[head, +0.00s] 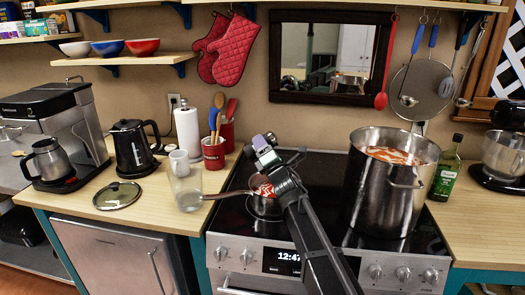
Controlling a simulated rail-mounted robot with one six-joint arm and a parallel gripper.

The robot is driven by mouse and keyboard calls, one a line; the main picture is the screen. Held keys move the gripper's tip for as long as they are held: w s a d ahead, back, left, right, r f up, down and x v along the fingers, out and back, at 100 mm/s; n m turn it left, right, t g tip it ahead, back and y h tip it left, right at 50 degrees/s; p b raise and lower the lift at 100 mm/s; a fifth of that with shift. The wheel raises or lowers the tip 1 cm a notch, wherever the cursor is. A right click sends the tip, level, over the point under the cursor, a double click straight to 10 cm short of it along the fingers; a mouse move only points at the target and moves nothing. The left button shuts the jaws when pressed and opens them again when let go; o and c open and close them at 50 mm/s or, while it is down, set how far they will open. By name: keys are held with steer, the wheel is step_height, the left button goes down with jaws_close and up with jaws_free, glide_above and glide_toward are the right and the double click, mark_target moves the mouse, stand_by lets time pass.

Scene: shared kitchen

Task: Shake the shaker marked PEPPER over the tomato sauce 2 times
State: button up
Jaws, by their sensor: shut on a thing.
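My gripper (266,152) is above the stove, shut on a small grey-and-purple thing (263,140) that looks like a shaker. It is tilted, and no marking on it can be read. Below the gripper, a small saucepan (252,206) with a brown handle stands on the left part of the cooktop. Red sauce (262,189) with pale patches shows in it, partly hidden by my arm. A large steel pot (385,195) on the right of the cooktop holds an orange-red liquid (394,155). Which of the two is the tomato sauce cannot be told for sure.
A red utensil crock (213,153) stands behind. A green bottle (446,170) is right of the large pot. A glass lid (117,195) lies on the left counter.

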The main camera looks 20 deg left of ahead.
steer(key=m+t+h, duration=0.1)
steer(key=m, duration=0.2)
steer(key=m+t+h, duration=0.2)
steer(key=m, duration=0.2)
steer(key=m+t+h+b, duration=0.1)
steer(key=m+t, duration=0.1)
steer(key=m, duration=0.2)
steer(key=shift+f+h, duration=0.15)
steer(key=shift+h, duration=0.15)
steer(key=m+h, duration=0.2)
steer(key=m, duration=0.1)
steer(key=m+t+h, duration=0.1)
steer(key=m+h, duration=0.1)
steer(key=m, duration=0.1)
steer(key=m+h+p, duration=0.1)
steer(key=m, duration=0.2)
steer(key=shift+f+m+t+h, duration=0.1)
steer(key=shift+m+t+h, duration=0.2)
steer(key=shift+t+h, duration=0.1)
